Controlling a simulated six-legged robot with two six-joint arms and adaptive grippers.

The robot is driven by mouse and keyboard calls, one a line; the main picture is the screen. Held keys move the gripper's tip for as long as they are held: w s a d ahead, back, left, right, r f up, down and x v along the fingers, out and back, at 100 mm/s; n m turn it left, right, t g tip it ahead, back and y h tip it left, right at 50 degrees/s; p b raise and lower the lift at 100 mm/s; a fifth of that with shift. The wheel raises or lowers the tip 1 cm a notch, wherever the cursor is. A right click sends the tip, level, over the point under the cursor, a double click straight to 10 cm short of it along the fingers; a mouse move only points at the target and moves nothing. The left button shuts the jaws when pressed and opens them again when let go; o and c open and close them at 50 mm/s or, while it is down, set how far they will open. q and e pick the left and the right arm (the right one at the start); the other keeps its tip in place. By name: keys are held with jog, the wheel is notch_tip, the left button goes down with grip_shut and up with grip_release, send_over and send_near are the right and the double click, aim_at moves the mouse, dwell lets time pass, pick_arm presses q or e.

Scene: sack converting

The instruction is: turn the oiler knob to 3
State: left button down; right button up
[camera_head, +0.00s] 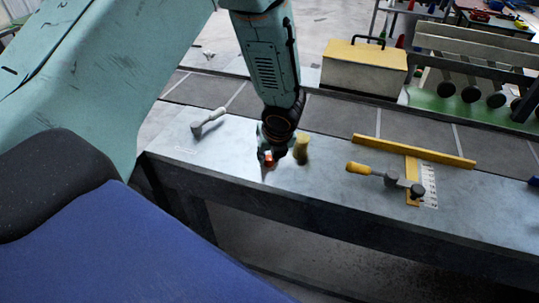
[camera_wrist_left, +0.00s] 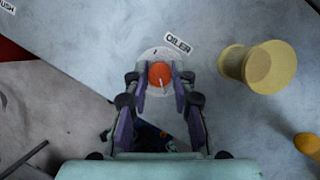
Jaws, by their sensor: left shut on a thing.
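The oiler knob (camera_wrist_left: 160,74) is a round orange-red knob with a pale pointer line. It sits on a light round dial plate (camera_wrist_left: 148,55) beside a label reading OILER (camera_wrist_left: 178,43). The dial's marks are too small to read. My left gripper (camera_wrist_left: 160,84) has its two fingers on either side of the knob, shut on it. In the head view my left gripper (camera_head: 274,152) points down at the metal bench, and a bit of the red knob (camera_head: 268,160) shows beside it. My right gripper is not in view.
A yellow spool-shaped post (camera_head: 302,147) stands close right of the gripper.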

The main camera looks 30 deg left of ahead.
pick_arm(q)
jog(key=c, duration=1.1)
grip_release()
jog(key=v, duration=1.2)
